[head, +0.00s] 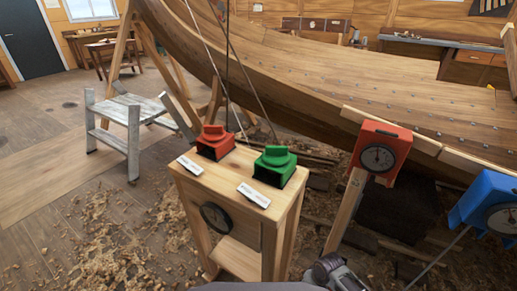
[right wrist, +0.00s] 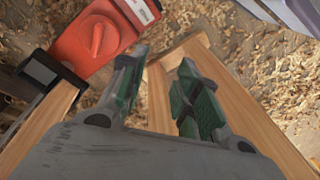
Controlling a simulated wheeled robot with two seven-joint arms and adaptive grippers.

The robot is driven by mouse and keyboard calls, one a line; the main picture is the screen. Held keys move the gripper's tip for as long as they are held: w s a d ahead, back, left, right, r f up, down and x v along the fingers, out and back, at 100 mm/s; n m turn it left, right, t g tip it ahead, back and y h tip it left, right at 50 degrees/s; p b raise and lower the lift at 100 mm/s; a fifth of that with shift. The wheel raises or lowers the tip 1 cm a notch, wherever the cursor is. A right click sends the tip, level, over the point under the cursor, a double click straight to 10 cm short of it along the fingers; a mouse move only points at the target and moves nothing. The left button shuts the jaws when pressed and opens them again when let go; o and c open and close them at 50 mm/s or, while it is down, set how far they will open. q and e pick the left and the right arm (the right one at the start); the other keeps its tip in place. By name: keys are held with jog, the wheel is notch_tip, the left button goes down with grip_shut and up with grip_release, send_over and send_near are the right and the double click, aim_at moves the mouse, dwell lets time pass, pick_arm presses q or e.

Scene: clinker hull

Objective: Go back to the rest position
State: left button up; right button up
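In the right wrist view my right gripper (right wrist: 160,88) is open, its two green-padded fingers apart with nothing visibly held between them. Wooden boards (right wrist: 240,105) lie behind the fingers. A red box with a round-ended knob (right wrist: 97,38) and a white label is at the upper left, apart from the fingers. In the head view a grey part of my right arm (head: 338,272) shows at the bottom edge, right of the wooden stand. My left gripper is in neither view.
The wooden stand (head: 238,177) carries a red switch (head: 214,142) and a green switch (head: 275,166). A red gauge box (head: 381,148) on a post and a blue gauge box (head: 487,203) stand right. The hull (head: 330,75) crosses behind. A step stool (head: 132,125) stands left; shavings cover the floor.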

jog(key=s+a+r+n+t+y, duration=0.1)
jog(key=s+a+r, duration=0.4)
jog(key=a, duration=0.1)
pick_arm(q)
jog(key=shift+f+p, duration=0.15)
jog(key=shift+p, duration=0.35)
pick_arm(e)
jog(key=s+d+r+t, duration=0.1)
jog(key=s+r, duration=0.4)
jog(key=r, duration=0.6)
jog(key=shift+s+d+r+t, duration=0.15)
jog(key=shift+r+t, duration=0.05)
jog(key=shift+t, duration=0.7)
pick_arm(q)
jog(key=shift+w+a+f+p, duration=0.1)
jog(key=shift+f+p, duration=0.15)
jog(key=shift+p, duration=0.35)
pick_arm(e)
jog(key=shift+f, duration=0.3)
